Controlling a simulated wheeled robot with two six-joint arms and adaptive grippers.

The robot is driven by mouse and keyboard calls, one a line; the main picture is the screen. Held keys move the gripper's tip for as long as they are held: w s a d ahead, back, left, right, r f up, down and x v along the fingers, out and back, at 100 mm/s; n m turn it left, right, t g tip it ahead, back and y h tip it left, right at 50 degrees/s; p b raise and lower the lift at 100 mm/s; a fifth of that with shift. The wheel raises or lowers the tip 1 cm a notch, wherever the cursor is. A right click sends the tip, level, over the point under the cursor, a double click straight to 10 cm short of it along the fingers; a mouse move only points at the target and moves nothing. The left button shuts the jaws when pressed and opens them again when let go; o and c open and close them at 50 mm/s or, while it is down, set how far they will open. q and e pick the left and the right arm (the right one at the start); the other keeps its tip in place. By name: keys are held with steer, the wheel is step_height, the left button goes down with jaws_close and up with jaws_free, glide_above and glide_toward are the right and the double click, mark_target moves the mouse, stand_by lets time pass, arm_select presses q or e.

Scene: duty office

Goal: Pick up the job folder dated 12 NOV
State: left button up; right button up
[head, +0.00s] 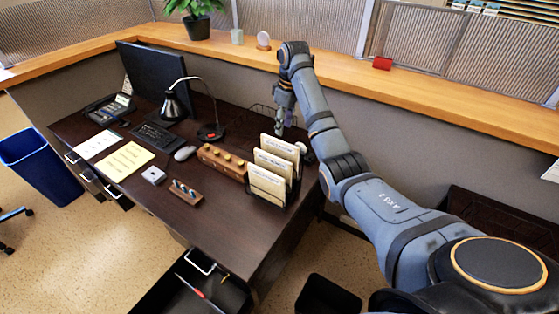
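Several cream folders stand upright in a dark rack (287,198) at the right end of the desk: a front folder (266,183), a middle folder (272,163) and a back folder (279,147). Each has a line of print along its top edge, too small to read, so I cannot tell which is dated 12 NOV. My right gripper (284,124) points down just behind the back folder. Its fingertips are small and partly hidden, so I cannot tell whether it is open or shut. My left gripper is out of view.
A wooden block with knobs (222,161) stands left of the rack. A desk lamp (210,131), keyboard (158,135) and monitor (152,75) are farther left. A wire basket (262,112) sits behind. An open drawer (205,290) juts out at the front.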

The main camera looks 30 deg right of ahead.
mark_target(280, 141)
steer(key=f, duration=0.2)
steer(key=w+f, duration=0.1)
steer(key=f, duration=0.1)
steer(key=shift+f+b, duration=0.1)
steer(key=shift+b, duration=0.25)
steer(key=f, duration=0.2)
steer(key=a+f+p, duration=0.1)
steer(key=shift+w+f, duration=0.15)
steer(key=shift+f, duration=0.25)
steer(key=shift+w+d+f, duration=0.1)
steer(key=shift+w+f, duration=0.05)
steer(key=shift+f, duration=0.3)
steer(key=shift+r, duration=0.1)
steer(key=c, duration=0.4)
jaws_close()
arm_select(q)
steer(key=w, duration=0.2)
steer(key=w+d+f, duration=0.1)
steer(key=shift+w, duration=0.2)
